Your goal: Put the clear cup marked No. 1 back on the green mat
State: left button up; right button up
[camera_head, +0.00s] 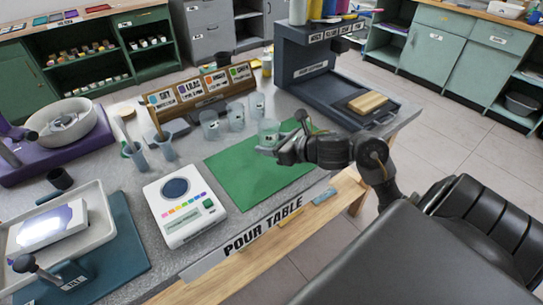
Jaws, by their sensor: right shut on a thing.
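The green mat (245,178) lies flat on the grey table, right of the scale. More clear cups stand behind the mat: one at the left (210,125), one in the middle (235,116) and one at the right (257,104). My left gripper is not in view.
A white scale (185,223) with coloured buttons stands left of the mat. A wooden card rack (205,103) is behind the cups. A dark stand (305,65) with a tray rises at the back right. The mat's front part is clear.

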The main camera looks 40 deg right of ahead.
aim_at(272, 159)
jog(key=shift+w+d+f, duration=0.2)
jog(key=shift+w+f, duration=0.05)
jog(key=shift+f, duration=0.3)
jog(key=shift+w+d+f, duration=0.2)
jog(key=shift+f, duration=0.3)
notch_tip(272, 159, down, 4)
jog(key=shift+d+r+b, duration=0.1)
jog(key=shift+r+b, duration=0.15)
jog(key=shift+b, duration=0.1)
jog(key=shift+d+f+b, duration=0.1)
jog(key=shift+f+b, duration=0.15)
jog(key=shift+b, duration=0.05)
jog(key=o, duration=1)
jog(key=shift+c, duration=0.2)
